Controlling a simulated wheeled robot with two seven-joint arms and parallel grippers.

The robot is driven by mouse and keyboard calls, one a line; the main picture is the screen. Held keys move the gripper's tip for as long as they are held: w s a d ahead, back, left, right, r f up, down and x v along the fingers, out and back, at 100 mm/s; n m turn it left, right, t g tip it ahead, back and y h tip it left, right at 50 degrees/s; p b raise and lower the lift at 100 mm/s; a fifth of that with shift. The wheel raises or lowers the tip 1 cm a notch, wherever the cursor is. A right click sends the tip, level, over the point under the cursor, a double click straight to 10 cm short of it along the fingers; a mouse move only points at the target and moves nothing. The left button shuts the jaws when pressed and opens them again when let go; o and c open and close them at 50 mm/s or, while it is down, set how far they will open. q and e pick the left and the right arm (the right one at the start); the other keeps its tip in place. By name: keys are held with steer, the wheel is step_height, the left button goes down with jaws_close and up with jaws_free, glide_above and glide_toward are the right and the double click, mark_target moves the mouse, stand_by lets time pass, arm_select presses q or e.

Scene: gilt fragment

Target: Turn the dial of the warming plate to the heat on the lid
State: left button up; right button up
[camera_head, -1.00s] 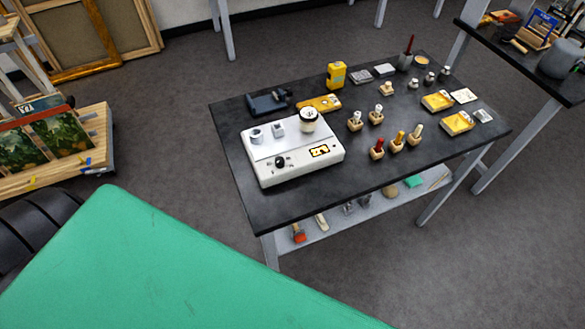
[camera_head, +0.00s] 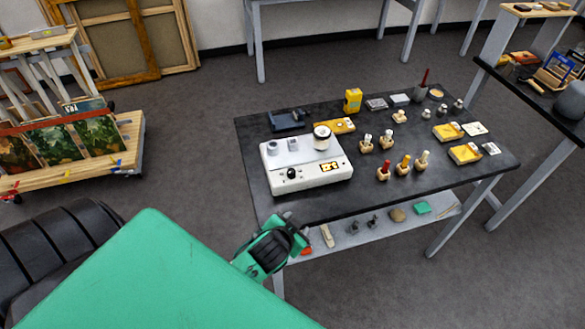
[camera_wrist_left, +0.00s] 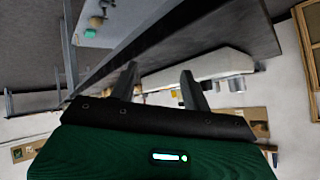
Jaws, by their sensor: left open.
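The white warming plate (camera_head: 305,181) sits on the left part of the dark table in the head view. Its black dial (camera_head: 291,174) is on the front face, left of a yellow-framed panel (camera_head: 329,167). A jar with a pale lid (camera_head: 321,131) stands on its back right; the lid's marking is too small to read. In the left wrist view my left gripper (camera_wrist_left: 160,75) is open and empty, with the plate's pale body (camera_wrist_left: 205,66) beyond its fingers. In the head view a green and black part of my arm is by the table's front-left corner. My right gripper is out of view.
The dark table (camera_head: 235,135) also holds a yellow box (camera_head: 353,101), a dark tray (camera_head: 288,120), several small wooden-based pieces and yellow trays (camera_head: 465,153). A lower shelf (camera_head: 360,232) carries small items. Floor in front is clear.

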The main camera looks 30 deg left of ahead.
arm_select(q)
steer(key=w+d+r+m+t+h, duration=0.35)
steer(key=w+r+t, duration=0.2)
steer(key=r, duration=0.35)
steer(key=w+d+r+m+t+h, duration=0.2)
steer(key=w+r+m+t, duration=0.2)
steer(key=w+r, duration=0.35)
steer(key=d+r+m+g+h, duration=0.1)
steer(key=d+r+m+h, duration=0.35)
steer(key=m+h, duration=0.2)
steer(key=m+g+y+p, duration=0.1)
steer(key=m+g+y, duration=1.05)
steer(key=g, duration=0.75)
glide_toward(292, 171)
steer(key=shift+h, duration=0.35)
steer(key=f+p, duration=0.1)
steer(key=f, duration=0.1)
steer(key=f+p, duration=0.1)
steer(key=f, duration=0.2)
steer(key=a+f+p, duration=0.1)
steer(key=f+p, duration=0.1)
steer(key=shift+s+f, duration=0.15)
steer(key=shift+f, duration=0.05)
steer(key=shift+a+f, duration=0.1)
steer(key=shift+f, duration=0.55)
